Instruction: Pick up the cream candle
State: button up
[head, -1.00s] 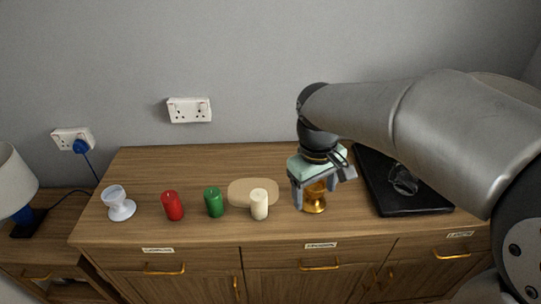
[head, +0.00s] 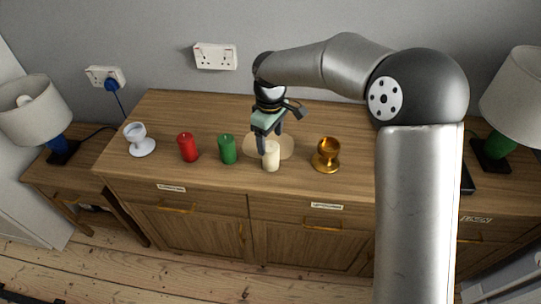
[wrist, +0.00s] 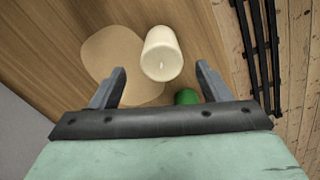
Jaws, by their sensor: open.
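The cream candle (head: 271,157) stands upright on the wooden sideboard, at the front edge of a pale wooden board (head: 287,146). My gripper (head: 268,143) is open and empty, over the board and close to the candle. In the wrist view the cream candle (wrist: 162,54) lies ahead of the two open fingers (wrist: 160,80), roughly centred between them. The board (wrist: 105,60) shows to its left. I cannot tell whether a finger touches the candle.
A green candle (head: 227,150) stands just left of the cream one. Further left are a red candle (head: 188,148) and a white goblet (head: 139,140). A gold goblet (head: 326,155) stands to the right. The sideboard's front edge is close in front.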

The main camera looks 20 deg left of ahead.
aim_at(271, 155)
jog(key=shift+s+d+f+p, duration=0.1)
jog(key=shift+f+p, duration=0.1)
jog(key=shift+f, duration=1.55)
jog(key=shift+s+d+f+p, duration=0.1)
jog(key=shift+f+p, duration=0.1)
jog(key=shift+f, duration=1.55)
jog(key=c, duration=1.1)
